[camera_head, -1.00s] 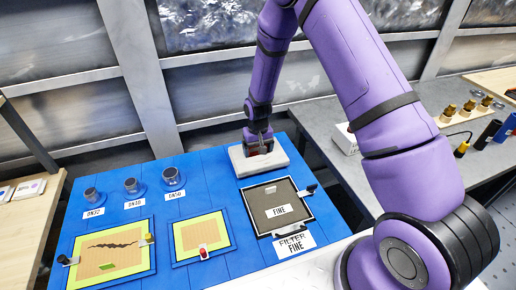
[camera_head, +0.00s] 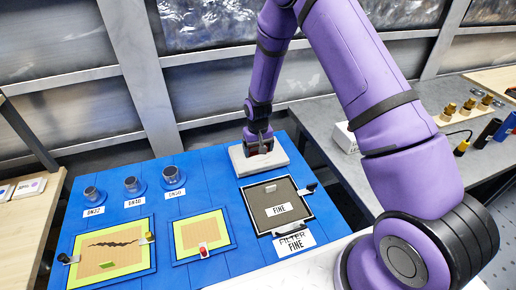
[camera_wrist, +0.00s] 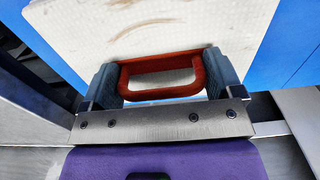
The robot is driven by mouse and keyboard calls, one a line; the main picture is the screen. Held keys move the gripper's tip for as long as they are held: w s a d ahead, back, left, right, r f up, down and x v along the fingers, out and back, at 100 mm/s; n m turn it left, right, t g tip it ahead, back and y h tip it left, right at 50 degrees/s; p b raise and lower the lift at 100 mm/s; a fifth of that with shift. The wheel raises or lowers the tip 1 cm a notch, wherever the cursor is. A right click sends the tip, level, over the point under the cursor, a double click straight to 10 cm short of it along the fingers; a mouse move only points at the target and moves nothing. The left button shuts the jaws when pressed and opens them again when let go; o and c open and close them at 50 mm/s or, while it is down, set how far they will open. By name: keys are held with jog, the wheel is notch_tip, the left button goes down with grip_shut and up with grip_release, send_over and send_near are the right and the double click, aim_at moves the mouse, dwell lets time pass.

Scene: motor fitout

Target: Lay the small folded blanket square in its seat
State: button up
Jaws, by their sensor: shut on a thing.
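A pale, stained square pad (camera_head: 273,166) with a red handle (camera_wrist: 160,92) is at the back right of the blue board; I take it for the folded blanket square. In the wrist view the pad (camera_wrist: 170,25) fills the top middle, with brown marks on its face. My gripper (camera_head: 258,143) is over the pad. Its two dark fingers (camera_wrist: 163,78) are shut on the handle's two sides. I cannot tell whether the pad touches the board. No seat shows plainly; anything under the pad is hidden.
The blue board (camera_head: 190,212) bears a dark panel marked FINE (camera_head: 283,223) just in front of the pad. A cracked yellow-green panel (camera_head: 110,270), a smaller one (camera_head: 203,220) and several dark round fittings (camera_head: 132,185) lie left. A grey bench (camera_head: 320,118) stands right.

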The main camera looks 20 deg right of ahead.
dwell(0.3)
jog(key=o, duration=0.9)
jog(key=shift+f, duration=0.1)
notch_tip(320, 180, up, 12)
jog(key=shift+f, duration=0.15)
jog(key=s+d+r+t, duration=0.15)
jog(key=s+r, duration=0.45)
jog(key=r, duration=0.7)
jog(key=s+d+r+t, duration=0.1)
jog(key=s+d+r, duration=0.2)
jog(key=s+r, duration=0.65)
jog(key=s+r+t, duration=0.1)
jog(key=s+r, duration=0.2)
jog(key=s, duration=0.3)
jog(key=s+d+r, duration=0.1)
jog(key=s+r, duration=0.3)
jog(key=s, duration=0.3)
jog(key=s+d+r+t, duration=0.1)
jog(key=s+r, duration=0.3)
jog(key=s, duration=0.2)
jog(key=shift+s+d+r+t, duration=0.2)
jog(key=shift+t, duration=0.15)
